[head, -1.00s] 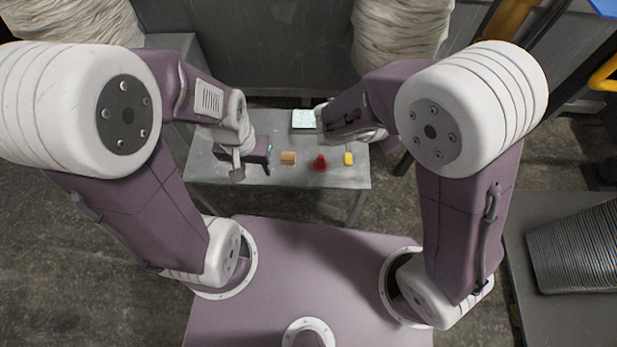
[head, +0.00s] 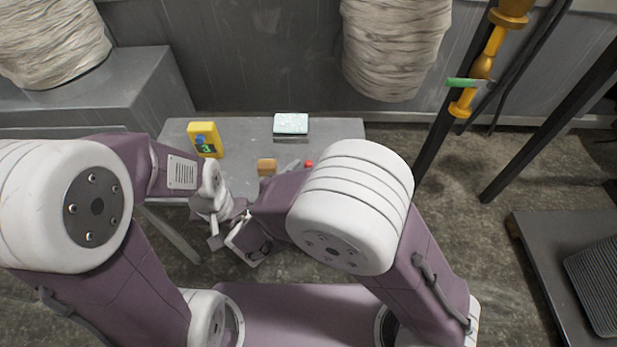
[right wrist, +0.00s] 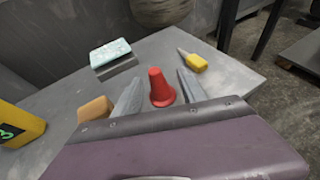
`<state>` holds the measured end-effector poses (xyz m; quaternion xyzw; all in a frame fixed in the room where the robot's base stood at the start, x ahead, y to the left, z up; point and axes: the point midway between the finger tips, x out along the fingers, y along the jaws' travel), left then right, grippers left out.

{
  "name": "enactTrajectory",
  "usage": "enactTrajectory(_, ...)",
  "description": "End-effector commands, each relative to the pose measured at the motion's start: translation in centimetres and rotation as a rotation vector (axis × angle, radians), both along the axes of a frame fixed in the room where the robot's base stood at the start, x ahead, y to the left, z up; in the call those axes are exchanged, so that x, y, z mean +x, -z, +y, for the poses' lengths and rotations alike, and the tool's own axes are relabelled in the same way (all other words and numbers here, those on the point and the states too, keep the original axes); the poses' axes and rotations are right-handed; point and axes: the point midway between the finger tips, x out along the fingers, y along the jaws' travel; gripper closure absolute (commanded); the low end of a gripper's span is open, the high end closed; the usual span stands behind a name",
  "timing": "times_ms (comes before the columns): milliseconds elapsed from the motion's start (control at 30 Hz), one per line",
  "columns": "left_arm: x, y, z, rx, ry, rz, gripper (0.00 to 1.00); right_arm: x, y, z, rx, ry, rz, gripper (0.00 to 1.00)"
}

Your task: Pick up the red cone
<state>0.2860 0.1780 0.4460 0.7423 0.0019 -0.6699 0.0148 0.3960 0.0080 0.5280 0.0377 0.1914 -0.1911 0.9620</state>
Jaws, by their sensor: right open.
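The red cone (right wrist: 160,88) stands upright on the grey table in the right wrist view. Only a small red part of it (head: 309,163) shows in the head view, beyond my right arm. My right gripper (right wrist: 158,84) is open, with one grey finger on each side of the cone in the picture. Whether the fingers touch it cannot be told. In the head view, my right forearm hides most of this gripper. My left gripper (head: 227,214) hangs near the table's front edge, partly covered, and its jaws are unclear.
An orange-brown block (right wrist: 95,108) lies left of the right gripper's fingers. A small yellow bottle (right wrist: 194,62) lies to the right. A pale blue box (head: 291,124) is at the back of the table (head: 340,130). A yellow meter (head: 205,139) stands at the left.

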Motion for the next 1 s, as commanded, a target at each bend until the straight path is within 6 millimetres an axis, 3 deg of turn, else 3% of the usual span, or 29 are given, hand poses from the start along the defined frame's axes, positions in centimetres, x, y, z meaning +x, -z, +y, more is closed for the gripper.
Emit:
enactTrajectory(67, 0.0, 0.2, 0.0, 0.0, 0.0, 0.0, 0.5, 0.1, 0.1, 0.0, 0.001, 0.0, 0.0, 0.51)
enactTrajectory(267, 0.0, 3.9, 0.0, 0.0, 0.0, 0.0, 0.5, 2.7, 2.5, -0.8, 0.004, 0.006, -0.002, 0.51)
enactTrajectory(400, 0.0, 4.5, 0.0, 0.0, 0.0, 0.0, 0.5, 4.3, 2.6, -1.4, 0.002, 0.003, 0.0, 0.51)
enactTrajectory(633, 0.0, 4.3, 0.0, 0.0, 0.0, 0.0, 0.5, 4.5, 2.3, -1.4, 0.0, 0.0, 0.001, 0.51)
enactTrajectory(667, 0.0, 4.3, 0.0, 0.0, 0.0, 0.0, 0.5, 4.5, 2.3, -1.4, 0.0, 0.0, 0.001, 0.57)
enactTrajectory(800, 0.0, 4.3, 0.0, 0.0, 0.0, 0.0, 0.5, 4.4, 2.3, -1.4, 0.0, 0.0, 0.001, 0.96)
enactTrajectory(833, 0.0, 4.3, 0.0, 0.0, 0.0, 0.0, 0.5, 4.4, 2.3, -1.4, 0.0, 0.0, 0.001, 1.0)
enactTrajectory(1000, 0.0, 4.3, 0.0, 0.0, 0.0, 0.0, 0.5, 4.4, 2.3, -1.4, 0.0, 0.0, 0.001, 1.0)
